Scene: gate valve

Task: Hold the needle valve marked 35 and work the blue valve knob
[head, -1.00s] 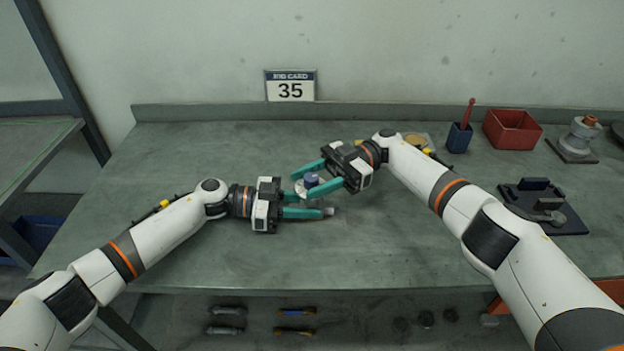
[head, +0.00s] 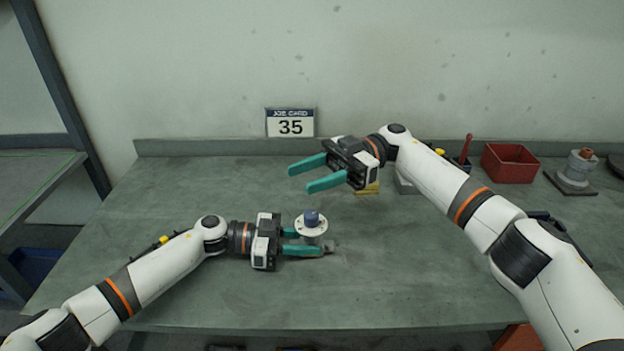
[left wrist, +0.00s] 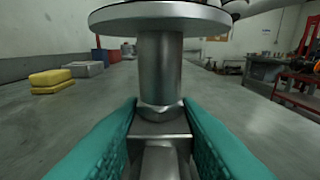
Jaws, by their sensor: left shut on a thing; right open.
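The needle valve (head: 311,228) stands upright on the bench, with a pale round disc and the blue knob (head: 312,218) on top. In the left wrist view its metal body (left wrist: 160,130) sits between the teal fingers and its stem rises to the disc; the knob is out of that view. My left gripper (head: 306,243) is shut on the valve body from the left. My right gripper (head: 307,178) is open and empty, above and behind the knob, clear of it.
A red bin (head: 510,162) and a grey fixture with an orange top (head: 579,168) stand at the back right. Yellow blocks (left wrist: 50,80) and a grey block (left wrist: 84,69) lie behind the valve. The bench around the valve is clear.

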